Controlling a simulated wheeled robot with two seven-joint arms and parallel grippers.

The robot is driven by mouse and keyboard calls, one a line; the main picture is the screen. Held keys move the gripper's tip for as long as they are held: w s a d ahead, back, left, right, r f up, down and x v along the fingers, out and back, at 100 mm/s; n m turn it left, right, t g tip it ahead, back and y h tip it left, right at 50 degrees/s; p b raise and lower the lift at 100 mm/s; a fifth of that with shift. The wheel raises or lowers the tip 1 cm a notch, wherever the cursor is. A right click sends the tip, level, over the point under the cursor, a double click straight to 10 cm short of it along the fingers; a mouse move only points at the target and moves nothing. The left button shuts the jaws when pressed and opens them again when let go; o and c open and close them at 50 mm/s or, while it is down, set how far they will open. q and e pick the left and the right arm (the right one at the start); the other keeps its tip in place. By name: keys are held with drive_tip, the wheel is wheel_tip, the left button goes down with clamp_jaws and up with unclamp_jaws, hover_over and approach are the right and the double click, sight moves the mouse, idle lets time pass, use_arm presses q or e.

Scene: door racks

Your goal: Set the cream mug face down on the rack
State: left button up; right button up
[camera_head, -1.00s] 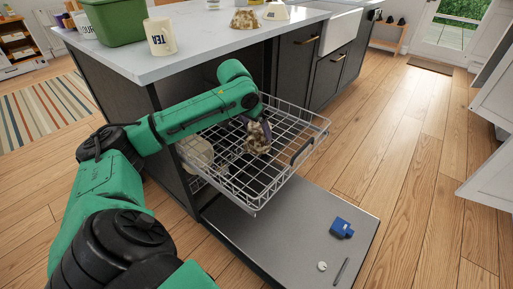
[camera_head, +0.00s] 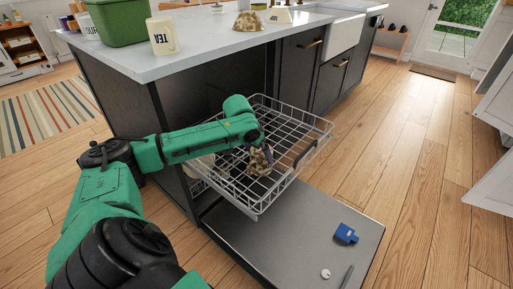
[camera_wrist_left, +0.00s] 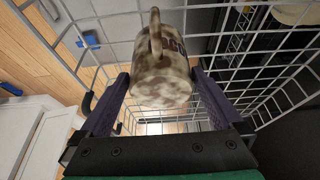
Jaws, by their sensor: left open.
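A cream mug with dark lettering (camera_head: 163,36) stands upright on the counter near its front-left corner, away from my grippers. My left gripper (camera_head: 262,148) is down in the wire dish rack (camera_head: 306,160), open around a mottled brown-and-cream mug (camera_head: 259,162). In the left wrist view this mug (camera_wrist_left: 162,82) lies between the two purple fingers of my left gripper (camera_wrist_left: 160,80), its round base toward the camera and its handle upward in the picture. The fingers are very close to its sides; contact is unclear. My right gripper is out of view.
A green bin (camera_head: 118,20), a mottled bowl (camera_head: 249,21) and a cream item (camera_head: 278,15) are on the counter. Below the rack, the lowered door (camera_head: 300,220) holds a blue object (camera_head: 346,233) and small items.

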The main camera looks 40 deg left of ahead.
use_arm(q)
drive_tip(key=p+v, duration=0.2)
drive_tip(key=v, duration=0.9)
drive_tip(key=shift+r, duration=0.4)
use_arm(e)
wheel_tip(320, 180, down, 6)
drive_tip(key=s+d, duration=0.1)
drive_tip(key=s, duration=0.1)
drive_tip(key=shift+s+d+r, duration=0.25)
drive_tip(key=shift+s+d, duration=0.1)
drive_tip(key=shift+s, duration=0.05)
use_arm(q)
drive_tip(key=shift+s+d, duration=0.1)
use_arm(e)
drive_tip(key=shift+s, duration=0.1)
